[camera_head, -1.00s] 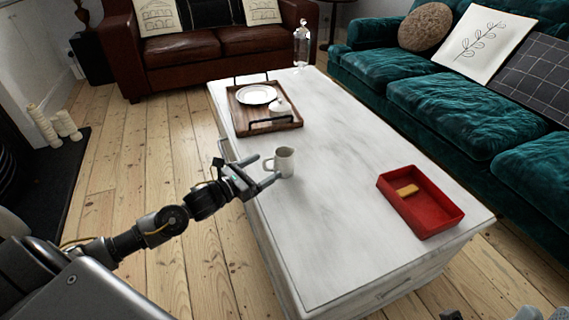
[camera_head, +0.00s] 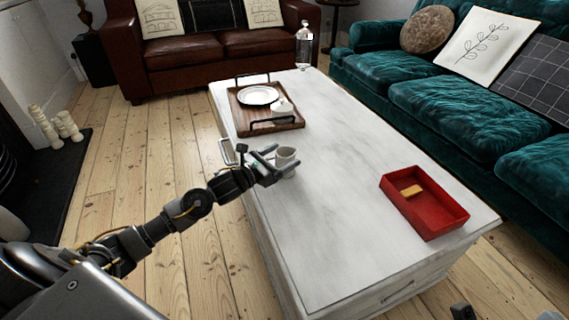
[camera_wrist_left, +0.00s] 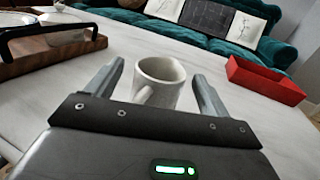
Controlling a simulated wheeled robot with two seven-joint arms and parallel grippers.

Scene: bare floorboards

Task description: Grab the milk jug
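The milk jug, a small off-white mug-like vessel with a handle (camera_head: 286,154), stands upright near the left long side of the white table. My left gripper (camera_head: 280,162) is at the jug, with its fingers pointing towards it. In the left wrist view the jug (camera_wrist_left: 163,82) is between the two open fingers of my left gripper (camera_wrist_left: 157,84), its handle turned towards the palm. Gaps show between the jug and both fingers. Small dark and grey parts at the bottom right of the head view seem to be my right gripper (camera_head: 500,314), mostly cut off.
A wooden tray (camera_head: 240,116) with black handles holds a white plate (camera_head: 258,95) and a small white piece (camera_head: 281,106). A red box (camera_head: 440,212) with a yellowish block (camera_head: 411,191) is at the right. A glass bottle (camera_head: 304,48) stands at the far end.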

